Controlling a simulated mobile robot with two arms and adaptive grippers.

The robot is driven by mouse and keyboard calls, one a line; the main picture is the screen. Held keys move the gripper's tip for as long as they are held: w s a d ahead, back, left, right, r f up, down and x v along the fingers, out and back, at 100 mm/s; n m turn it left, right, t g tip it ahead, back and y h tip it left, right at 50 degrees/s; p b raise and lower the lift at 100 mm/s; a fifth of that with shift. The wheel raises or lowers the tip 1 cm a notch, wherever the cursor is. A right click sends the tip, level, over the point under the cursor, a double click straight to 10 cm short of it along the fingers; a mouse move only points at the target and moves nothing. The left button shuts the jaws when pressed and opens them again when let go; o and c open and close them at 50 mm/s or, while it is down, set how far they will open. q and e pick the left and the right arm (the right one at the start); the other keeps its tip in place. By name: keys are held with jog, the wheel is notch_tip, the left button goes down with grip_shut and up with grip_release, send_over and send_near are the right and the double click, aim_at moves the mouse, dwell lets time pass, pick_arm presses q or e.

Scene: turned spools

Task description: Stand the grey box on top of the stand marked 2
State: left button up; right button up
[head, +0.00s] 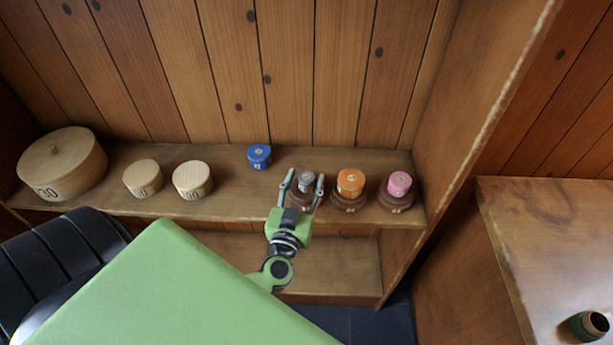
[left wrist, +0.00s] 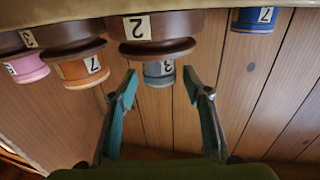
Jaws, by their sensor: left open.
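The grey box (head: 306,184) is a short grey cylinder standing on top of a dark brown turned stand (head: 304,200) on the shelf. In the left wrist view, which shows the scene upside down, the stand (left wrist: 137,26) bears a label reading 2, and the grey box (left wrist: 158,70) rests on its top. My left gripper (head: 303,180) is open, its fingers to either side of the grey box; in the left wrist view the fingertips (left wrist: 160,78) show gaps beside it. I cannot tell whether they reach past it. My right gripper is out of view.
An orange box (head: 350,182) and a pink box (head: 399,184) stand on brown stands close to the right. A blue box (head: 259,156) stands on the shelf behind left. Two pale round boxes and a large round box (head: 62,165) are farther left. The shelf's side wall bounds the right.

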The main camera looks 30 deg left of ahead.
pick_arm(q)
jog(key=b+v, duration=0.1)
jog(key=v, duration=0.9)
jog(key=shift+s+d, duration=0.1)
jog(key=shift+d, duration=0.05)
jog(key=s+d+f+m+g+h, duration=0.2)
jog(key=d+f, duration=0.1)
jog(key=f, duration=0.7)
jog(key=s+d+f+m+g+h, duration=0.2)
jog(key=s+d+f+h, duration=0.1)
jog(key=f, duration=0.8)
jog(key=s+d+f+m+g+h, duration=0.2)
jog(key=f, duration=0.8)
jog(key=s+a+f+g, duration=0.1)
jog(key=s+f+g, duration=0.4)
jog(key=s+f, duration=0.4)
jog(key=s+a+f+g, duration=0.2)
jog(key=s+f+g, duration=0.3)
jog(key=s+f, duration=0.4)
jog(key=s, duration=0.7)
jog(key=shift+s+a+y, duration=0.2)
jog(key=shift+s+y, duration=0.15)
jog(key=shift+y, duration=0.05)
